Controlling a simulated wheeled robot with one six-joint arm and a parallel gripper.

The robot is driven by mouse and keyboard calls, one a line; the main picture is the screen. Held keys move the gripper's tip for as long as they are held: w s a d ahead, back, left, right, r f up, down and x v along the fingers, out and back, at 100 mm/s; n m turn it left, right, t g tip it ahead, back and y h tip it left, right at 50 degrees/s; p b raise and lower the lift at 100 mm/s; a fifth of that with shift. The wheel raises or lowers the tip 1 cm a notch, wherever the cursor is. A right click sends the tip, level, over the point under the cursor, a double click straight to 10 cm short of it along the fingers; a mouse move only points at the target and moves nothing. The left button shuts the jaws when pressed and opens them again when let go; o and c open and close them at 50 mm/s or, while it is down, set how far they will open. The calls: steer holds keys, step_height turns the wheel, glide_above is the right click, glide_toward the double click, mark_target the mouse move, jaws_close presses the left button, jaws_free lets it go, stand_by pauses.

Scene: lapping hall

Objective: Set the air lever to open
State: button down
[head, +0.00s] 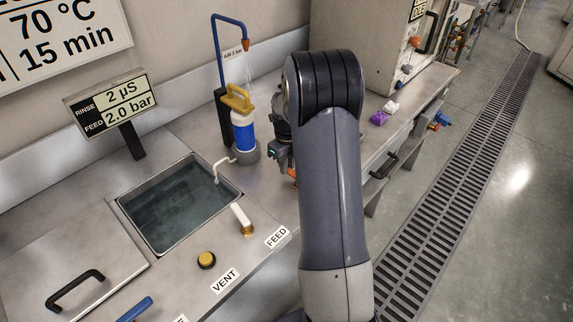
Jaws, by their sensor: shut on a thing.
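My gripper (277,150) is mostly hidden behind my own forearm, low over the bench to the right of the bottle stand. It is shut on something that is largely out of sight. A small orange piece (292,173) shows just below it, at the forearm's left edge; it looks like part of the air lever. Its setting cannot be read from this view.
A blue-and-white bottle with a yellow handle (241,118) stands close left of my gripper. A water-filled sink (180,176), white FEED lever (241,217), yellow VENT button (206,260) and blue handle (135,309) lie left. Purple (378,118) and white pieces lie right.

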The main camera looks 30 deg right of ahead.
stand_by(0.3)
steer(key=c, duration=1.3)
jaws_free()
step_height(320, 180, up, 11)
steer(key=shift+f, duration=0.1)
step_height(320, 180, down, 11)
steer(key=shift+r, duration=0.15)
steer(key=shift+a, duration=0.1)
